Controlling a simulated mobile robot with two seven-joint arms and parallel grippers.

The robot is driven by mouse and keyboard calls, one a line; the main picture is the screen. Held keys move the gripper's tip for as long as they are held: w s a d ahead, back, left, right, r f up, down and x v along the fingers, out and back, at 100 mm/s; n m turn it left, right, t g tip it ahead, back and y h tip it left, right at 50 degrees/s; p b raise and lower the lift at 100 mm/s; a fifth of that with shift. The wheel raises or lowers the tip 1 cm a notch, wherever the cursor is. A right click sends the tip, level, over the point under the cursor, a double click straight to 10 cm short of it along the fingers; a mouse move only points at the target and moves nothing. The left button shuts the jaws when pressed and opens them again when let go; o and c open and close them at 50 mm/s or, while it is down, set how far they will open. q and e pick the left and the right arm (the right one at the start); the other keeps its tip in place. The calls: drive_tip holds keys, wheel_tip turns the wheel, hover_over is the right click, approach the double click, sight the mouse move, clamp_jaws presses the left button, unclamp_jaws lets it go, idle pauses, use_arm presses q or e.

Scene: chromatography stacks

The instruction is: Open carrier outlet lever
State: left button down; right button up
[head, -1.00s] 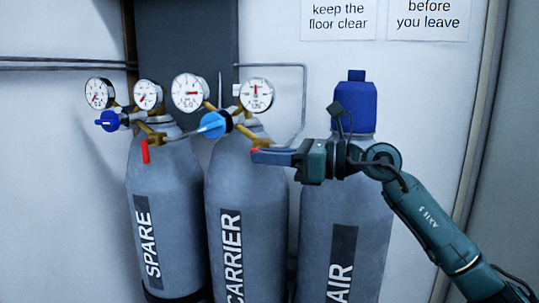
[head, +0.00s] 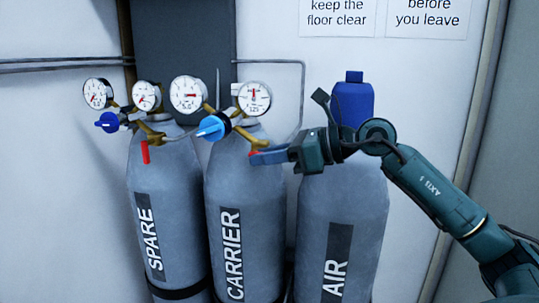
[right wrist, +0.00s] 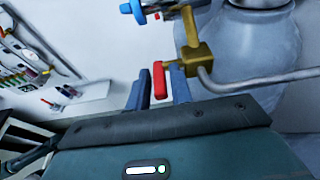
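The carrier cylinder (head: 232,200) stands in the middle of three grey cylinders. Its brass outlet valve (right wrist: 195,57) has a red lever (right wrist: 159,78), seen in the right wrist view between my two blue fingertips. Narrow gaps seem to show on both sides of the lever. In the head view only a bit of the red lever (head: 253,154) shows at the tips of my right gripper (head: 268,157); the rest is hidden by the fingers. The right gripper is open around the lever. My left gripper is in neither view.
The spare cylinder (head: 165,200), with its own red lever (head: 145,152), stands left. The air cylinder (head: 342,220), with a blue cap (head: 352,102), stands right, behind my right gripper. Gauges (head: 188,95) and a blue knob (head: 213,127) are close above. A thin pipe (head: 303,95) runs behind.

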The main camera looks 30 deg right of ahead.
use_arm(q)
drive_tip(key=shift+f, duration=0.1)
use_arm(e)
drive_tip(key=shift+d, duration=0.1)
